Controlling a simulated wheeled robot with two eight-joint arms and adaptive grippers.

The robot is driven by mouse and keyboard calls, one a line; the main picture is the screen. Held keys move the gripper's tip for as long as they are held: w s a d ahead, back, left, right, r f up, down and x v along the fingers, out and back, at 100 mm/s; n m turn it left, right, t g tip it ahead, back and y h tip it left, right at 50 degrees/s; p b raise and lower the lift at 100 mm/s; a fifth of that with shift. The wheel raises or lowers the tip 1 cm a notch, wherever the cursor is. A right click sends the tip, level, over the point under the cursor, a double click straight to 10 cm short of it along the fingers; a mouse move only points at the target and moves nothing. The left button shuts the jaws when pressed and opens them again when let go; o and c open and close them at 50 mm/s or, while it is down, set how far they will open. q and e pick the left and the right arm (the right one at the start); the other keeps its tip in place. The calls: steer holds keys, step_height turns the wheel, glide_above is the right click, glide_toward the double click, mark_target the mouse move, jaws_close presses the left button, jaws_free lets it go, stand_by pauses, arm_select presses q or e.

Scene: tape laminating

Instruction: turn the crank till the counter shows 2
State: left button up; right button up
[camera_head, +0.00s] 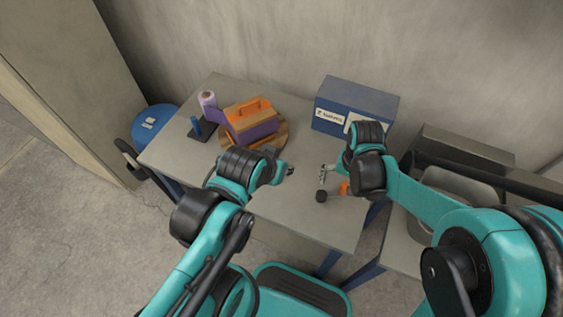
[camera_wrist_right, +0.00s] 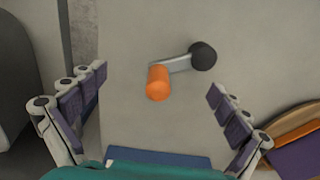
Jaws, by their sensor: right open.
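The crank lies near the right front of the grey table. It has an orange handle (camera_head: 344,188), also in the right wrist view (camera_wrist_right: 158,83), a short grey arm (camera_wrist_right: 178,64) and a black round hub (camera_wrist_right: 203,55). My right gripper (camera_head: 324,173) is open and empty above the crank. In the wrist view its fingers stand wide apart, with the orange handle between them in the picture, untouched. My left gripper (camera_head: 289,171) is over the table's middle; its jaws are too small to read. I can make out no counter number.
A blue box (camera_head: 372,97) with white labels stands at the table's back right. An orange and purple block (camera_head: 252,121) sits on a round wooden board at the back left. A pale roll (camera_head: 207,100) and a dark stand (camera_head: 200,132) are beside it. The table's front (camera_head: 300,215) is clear.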

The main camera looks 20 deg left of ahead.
step_height(320, 180, up, 9)
steer(key=p, duration=0.6)
steer(key=shift+f, duration=0.2)
steer(key=shift+d, duration=0.1)
steer(key=s+d+r+t, duration=0.3)
steer(key=s+d+r, duration=0.1)
steer(key=d, duration=0.5)
steer(key=s+d+r+t, duration=0.4)
steer(key=d+r, duration=0.3)
steer(key=d, duration=0.2)
steer(key=shift+d, duration=0.2)
stand_by(1.8)
